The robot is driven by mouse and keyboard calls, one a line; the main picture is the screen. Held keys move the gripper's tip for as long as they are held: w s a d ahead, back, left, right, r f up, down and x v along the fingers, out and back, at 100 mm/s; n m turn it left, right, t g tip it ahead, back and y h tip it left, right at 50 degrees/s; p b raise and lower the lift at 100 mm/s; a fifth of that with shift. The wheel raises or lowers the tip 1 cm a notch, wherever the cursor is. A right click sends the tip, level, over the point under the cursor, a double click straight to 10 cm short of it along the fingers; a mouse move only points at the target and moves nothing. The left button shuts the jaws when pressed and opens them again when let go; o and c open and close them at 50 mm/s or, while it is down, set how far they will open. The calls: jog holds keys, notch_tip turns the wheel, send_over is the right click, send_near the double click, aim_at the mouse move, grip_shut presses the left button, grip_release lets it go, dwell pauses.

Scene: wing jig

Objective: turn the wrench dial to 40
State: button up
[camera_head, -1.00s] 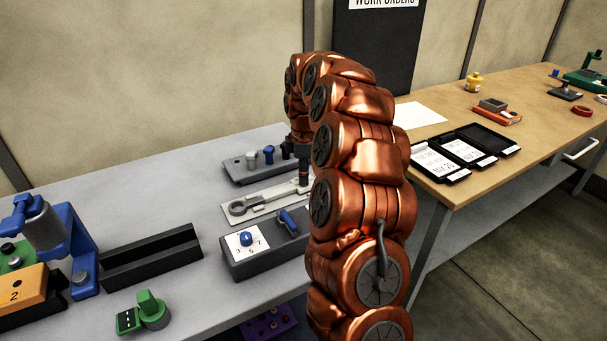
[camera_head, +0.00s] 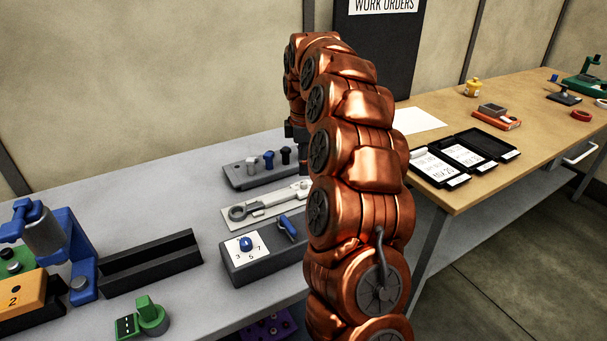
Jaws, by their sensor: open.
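A grey wrench (camera_head: 262,207) lies on a pale plate (camera_head: 232,222) on the grey bench, its ring end to the left. Its right end runs towards my arm and is partly hidden. I cannot make out a scale or reading on it.
A dark box with a blue knob (camera_head: 246,244) marked 3, 5, 7 and a blue lever stands in front of the plate. A rack with several knobs (camera_head: 252,165) stands behind. A black channel block (camera_head: 150,266) lies left. Black trays (camera_head: 437,171) lie on the wooden table.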

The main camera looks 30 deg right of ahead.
aim_at(304, 183)
notch_tip(304, 183, up, 6)
dwell(0.4)
jog(key=shift+s, duration=0.1)
dwell(0.4)
